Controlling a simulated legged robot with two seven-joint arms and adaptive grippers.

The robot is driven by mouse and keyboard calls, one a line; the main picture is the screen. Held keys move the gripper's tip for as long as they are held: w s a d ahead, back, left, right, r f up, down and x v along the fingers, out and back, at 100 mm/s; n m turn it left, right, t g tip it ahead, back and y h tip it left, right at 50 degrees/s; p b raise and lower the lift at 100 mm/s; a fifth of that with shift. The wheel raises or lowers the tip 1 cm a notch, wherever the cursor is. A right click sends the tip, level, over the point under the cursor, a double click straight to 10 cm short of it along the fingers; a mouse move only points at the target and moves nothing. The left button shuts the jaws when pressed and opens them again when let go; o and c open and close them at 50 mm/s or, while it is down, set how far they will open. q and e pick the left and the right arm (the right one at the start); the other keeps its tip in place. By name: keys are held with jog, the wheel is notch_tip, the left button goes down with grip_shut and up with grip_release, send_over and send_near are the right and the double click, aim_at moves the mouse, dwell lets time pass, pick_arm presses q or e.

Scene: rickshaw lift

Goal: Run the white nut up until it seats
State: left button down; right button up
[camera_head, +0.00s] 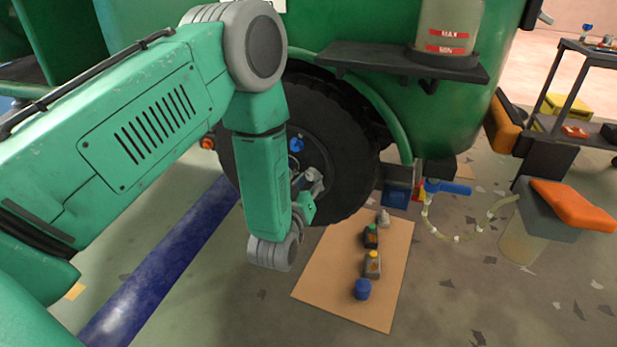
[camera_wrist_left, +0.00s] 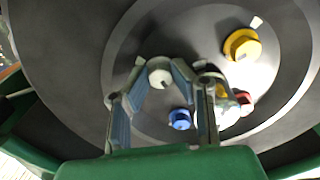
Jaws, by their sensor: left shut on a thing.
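My left gripper (camera_head: 308,183) reaches to the wheel (camera_head: 345,150) of the green vehicle, low on its dark hub. In the left wrist view its two fingertips (camera_wrist_left: 162,76) are shut on the white nut (camera_wrist_left: 159,71), which sits between them in front of the wheel face. I cannot tell how far the nut stands from its seat. A blue nut (camera_wrist_left: 180,118) is just below and right of it; it also shows in the head view (camera_head: 296,144). A yellow nut (camera_wrist_left: 241,44) and a red nut (camera_wrist_left: 244,98) are farther right. My right gripper is out of view.
A cardboard sheet (camera_head: 330,285) on the floor holds small bottles and a blue cup (camera_head: 362,289). A blue bar (camera_head: 165,265) lies at left. A bin with an orange lid (camera_head: 575,203) and a cart (camera_head: 580,90) stand at right. A shelf (camera_head: 400,62) juts out above the wheel.

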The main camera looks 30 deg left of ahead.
pick_arm(q)
jog(key=shift+d+f+m+p, duration=0.2)
jog(key=shift+m+p, duration=0.35)
jog(key=shift+m, duration=0.45)
jog(key=c, duration=1.4)
grip_release()
jog(key=shift+r, duration=0.1)
jog(key=shift+a, duration=0.1)
